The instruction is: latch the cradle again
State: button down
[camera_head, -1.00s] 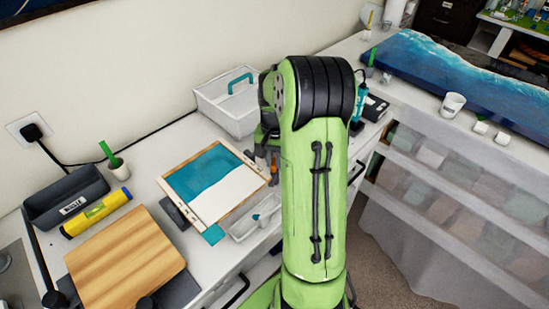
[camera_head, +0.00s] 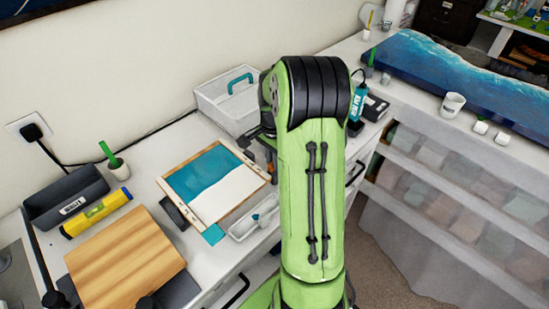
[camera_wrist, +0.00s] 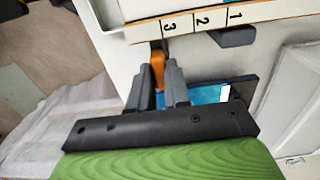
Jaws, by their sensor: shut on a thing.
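The cradle holds a wood-edged panel (camera_head: 172,187), half teal and half white, on the bench left of my arm in the head view. The wrist view shows its pale edge strip marked 1, 2, 3 (camera_wrist: 215,20). An orange latch lever (camera_wrist: 157,66) stands just below the strip near the 3. My gripper (camera_wrist: 161,80) is shut on this lever, with its grey fingers on either side. The lever's far end and whether the latch is engaged cannot be made out.
A white caddy with a teal handle (camera_head: 213,98) stands behind the panel. A small white tray (camera_head: 243,229) lies in front. A wooden board (camera_head: 125,260), yellow level (camera_head: 97,212) and dark bin (camera_head: 66,205) are at left. A blue bottle (camera_head: 356,112) stands right of my arm.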

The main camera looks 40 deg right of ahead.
dwell(0.4)
jog(key=c, duration=1.1)
grip_release()
notch_tip(320, 180, up, 16)
jog(key=p, duration=0.3)
jog(key=shift+f, duration=0.1)
